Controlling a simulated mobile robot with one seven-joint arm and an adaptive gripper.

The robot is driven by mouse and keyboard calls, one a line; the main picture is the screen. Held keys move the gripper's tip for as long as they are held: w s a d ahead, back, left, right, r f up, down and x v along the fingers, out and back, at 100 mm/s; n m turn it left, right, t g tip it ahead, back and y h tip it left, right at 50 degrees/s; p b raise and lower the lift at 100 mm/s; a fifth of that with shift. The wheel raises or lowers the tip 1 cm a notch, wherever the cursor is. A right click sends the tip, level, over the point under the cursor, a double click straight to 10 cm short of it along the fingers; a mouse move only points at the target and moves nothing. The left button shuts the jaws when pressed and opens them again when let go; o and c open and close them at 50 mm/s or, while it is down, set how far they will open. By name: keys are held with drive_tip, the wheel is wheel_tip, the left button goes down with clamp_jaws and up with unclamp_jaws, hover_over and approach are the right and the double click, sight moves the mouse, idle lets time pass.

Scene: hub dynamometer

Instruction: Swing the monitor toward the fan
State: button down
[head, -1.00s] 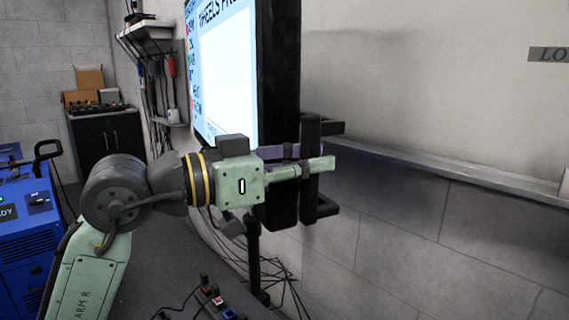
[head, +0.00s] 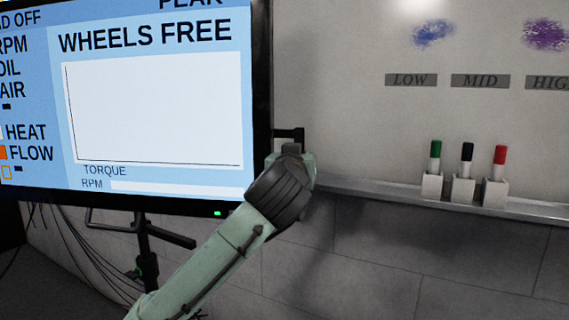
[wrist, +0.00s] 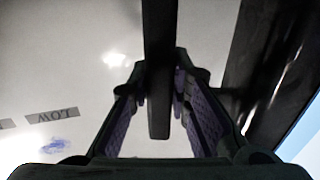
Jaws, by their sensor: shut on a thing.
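The monitor (head: 150,110) fills the left of the head view, its lit screen reading "WHEELS FREE" and facing me at a slight angle. A dark handle (head: 291,134) stands off its right edge. In the head view my wrist covers my fingers beside that edge. In the wrist view my gripper (wrist: 160,98) has its purple-padded fingers on both sides of the dark handle bar (wrist: 160,45), shut on it. The monitor's dark edge (wrist: 250,60) and a bit of blue screen show at the right there. The fan is not in view.
A whiteboard (head: 390,130) with LOW, MID and HIGH labels is on the wall at right. Its ledge (head: 360,190) carries green, black and red markers (head: 465,170) in white holders. A dark stand (head: 145,250) and loose cables are below the monitor.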

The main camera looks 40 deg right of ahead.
drive_tip(key=x, duration=0.4)
drive_tip(key=shift+s+d+r, duration=0.1)
drive_tip(key=c, duration=1.6)
unclamp_jaws()
drive_tip(key=shift+d, duration=0.2)
drive_tip(key=shift+o, duration=0.6)
drive_tip(key=shift+a, duration=0.1)
drive_tip(key=v, duration=1.2)
